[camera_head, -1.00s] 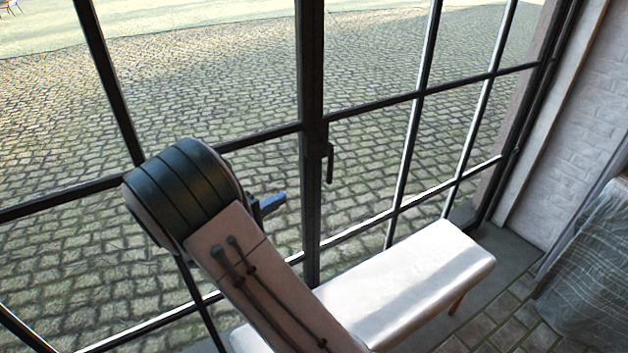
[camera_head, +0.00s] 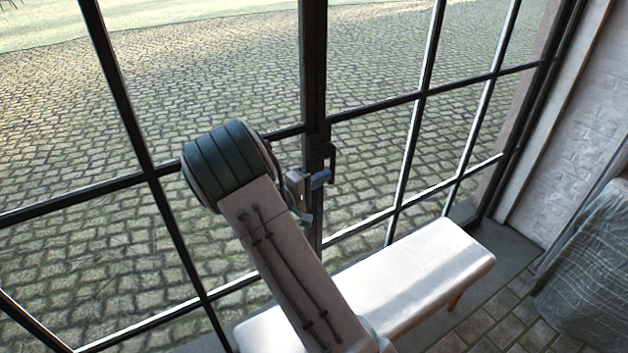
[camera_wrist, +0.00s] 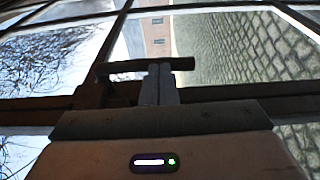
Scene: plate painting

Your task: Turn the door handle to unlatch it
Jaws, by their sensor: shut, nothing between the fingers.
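The dark door handle (camera_head: 331,151) is mounted on the black metal upright of the glazed door (camera_head: 313,60). My gripper (camera_head: 322,179) is shut and empty, at the handle's lower part, which it partly hides in the head view. In the wrist view the handle (camera_wrist: 180,64) is a dark bar lying across the picture, and the closed fingers of my gripper (camera_wrist: 159,70) overlap it at their tips. I cannot tell whether they touch it, or whether the handle has turned. The door looks closed.
A white-topped bench (camera_head: 415,268) stands along the glass, below and right of my gripper. Black glazing bars surround the handle. A plastic-covered object (camera_head: 590,260) stands at the right by a pale brick wall (camera_head: 575,140). Cobbled ground lies beyond the glass.

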